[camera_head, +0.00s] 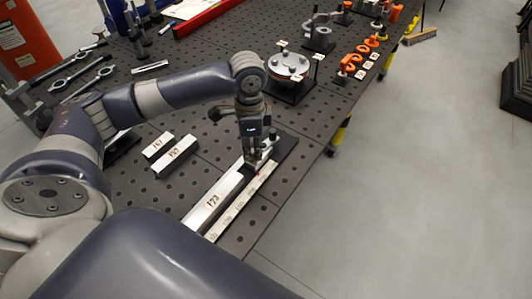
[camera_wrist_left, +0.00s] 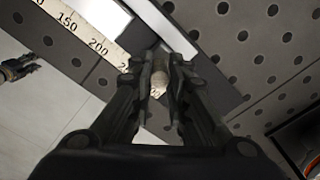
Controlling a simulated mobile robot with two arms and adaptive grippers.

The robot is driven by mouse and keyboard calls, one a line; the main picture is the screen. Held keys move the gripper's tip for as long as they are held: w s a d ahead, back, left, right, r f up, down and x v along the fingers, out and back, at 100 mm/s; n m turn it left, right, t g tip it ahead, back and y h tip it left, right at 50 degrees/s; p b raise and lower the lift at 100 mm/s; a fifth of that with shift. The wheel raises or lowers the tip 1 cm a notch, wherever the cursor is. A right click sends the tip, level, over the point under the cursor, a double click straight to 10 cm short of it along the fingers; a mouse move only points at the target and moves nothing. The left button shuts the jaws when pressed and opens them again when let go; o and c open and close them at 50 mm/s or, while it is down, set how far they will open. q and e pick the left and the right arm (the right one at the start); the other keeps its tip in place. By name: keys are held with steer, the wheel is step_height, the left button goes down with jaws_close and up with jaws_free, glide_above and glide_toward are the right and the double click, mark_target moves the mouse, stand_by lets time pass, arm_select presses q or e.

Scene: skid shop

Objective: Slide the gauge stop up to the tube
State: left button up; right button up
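A pale square tube (camera_head: 228,184) marked 173 lies along a white ruler strip (camera_head: 226,214) in the head view. In the left wrist view, the tube (camera_wrist_left: 103,17) lies beside the ruler (camera_wrist_left: 84,35). The gauge stop (camera_head: 267,151) is a small grey metal piece at the tube's far end, partly hidden by my left gripper (camera_head: 252,161).
Two shorter labelled tubes (camera_head: 175,156) lie left of the ruler on the perforated dark table. A round metal plate fixture (camera_head: 288,66) stands behind the stop. Orange clamps (camera_head: 357,56) line the right edge. Bare table lies right of the ruler.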

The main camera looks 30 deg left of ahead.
stand_by(0.4)
arm_select(q)
steer(key=shift+s+p, duration=0.3)
steer(key=shift+s, duration=0.05)
steer(key=shift+s+a+p, duration=0.15)
steer(key=shift+s+p, duration=0.45)
steer(key=shift+s, duration=0.65)
steer(key=shift+s+a+p, duration=0.1)
steer(key=shift+s+p, duration=0.55)
steer(key=shift+s, duration=0.3)
steer(key=o, duration=0.4)
steer(key=shift+s, duration=0.15)
steer(key=o, duration=0.5)
